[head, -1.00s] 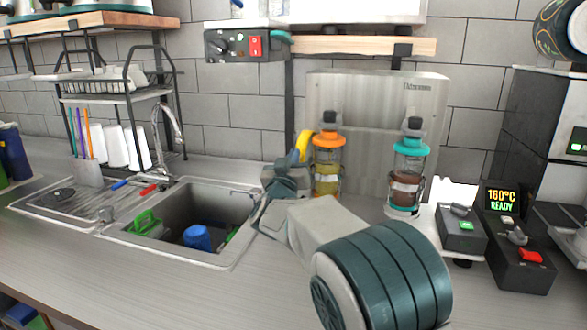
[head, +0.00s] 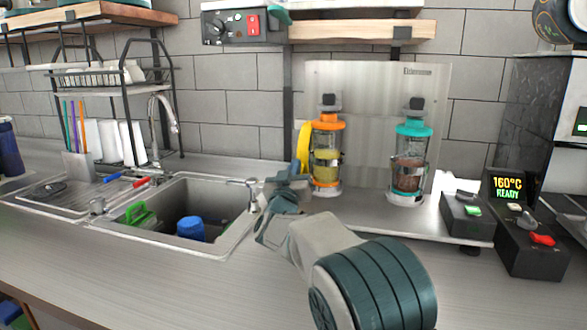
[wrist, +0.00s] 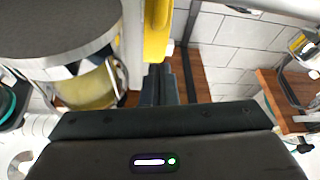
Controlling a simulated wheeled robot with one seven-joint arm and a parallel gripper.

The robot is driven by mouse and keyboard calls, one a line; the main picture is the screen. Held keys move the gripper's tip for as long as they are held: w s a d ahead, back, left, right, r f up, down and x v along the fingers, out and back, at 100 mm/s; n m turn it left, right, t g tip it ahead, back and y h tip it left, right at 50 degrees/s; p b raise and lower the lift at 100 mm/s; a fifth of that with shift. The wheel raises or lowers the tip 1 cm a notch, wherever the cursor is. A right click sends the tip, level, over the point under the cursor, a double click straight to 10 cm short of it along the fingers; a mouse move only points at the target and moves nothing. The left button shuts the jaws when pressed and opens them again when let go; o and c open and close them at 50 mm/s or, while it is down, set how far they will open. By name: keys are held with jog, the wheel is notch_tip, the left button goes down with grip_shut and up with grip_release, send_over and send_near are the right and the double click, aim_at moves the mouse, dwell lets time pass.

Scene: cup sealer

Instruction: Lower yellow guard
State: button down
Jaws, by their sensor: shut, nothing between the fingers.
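The yellow guard (head: 304,143) is a narrow curved piece at the left side of the orange-topped dispenser (head: 327,150). In the wrist view the guard (wrist: 157,30) hangs in from the top edge, right of a large grey-rimmed round body. My gripper (head: 302,168) is at the guard's lower end in the head view. In the wrist view my gripper's dark fingers (wrist: 166,72) are together and empty, with their tips close to the guard's end. I cannot tell whether they touch it. The guard's upper end is outside the wrist view.
A teal-topped dispenser (head: 408,155) stands to the right, before a steel back panel (head: 370,95). The sink (head: 180,200) lies left of my arm. Control boxes, one showing 160°C (head: 507,188), stand at the right. The front counter is clear on the left.

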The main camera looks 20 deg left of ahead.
jog(key=shift+f, duration=0.15)
dwell(0.4)
jog(key=s+d, duration=0.1)
jog(key=s, duration=1.2)
jog(key=d+n+g+y+p, duration=0.1)
jog(key=d+g+y+p, duration=0.2)
jog(key=d+g+p, duration=0.85)
jog(key=s+d+f+m+g+h, duration=0.1)
jog(key=s+d+f+g, duration=0.1)
jog(key=s+d, duration=0.6)
jog(key=s+d+f+m+g+h, duration=0.2)
jog(key=s+d+f+g, duration=0.1)
jog(key=s+d, duration=0.6)
jog(key=s+d+f+m+g+h, duration=0.1)
jog(key=s+d+f+g, duration=0.1)
jog(key=s+d, duration=0.6)
jog(key=shift+s+d+f+m+g+h+p, duration=0.3)
jog(key=shift+s+f+g+p, duration=0.05)
jog(key=shift+s+f, duration=0.15)
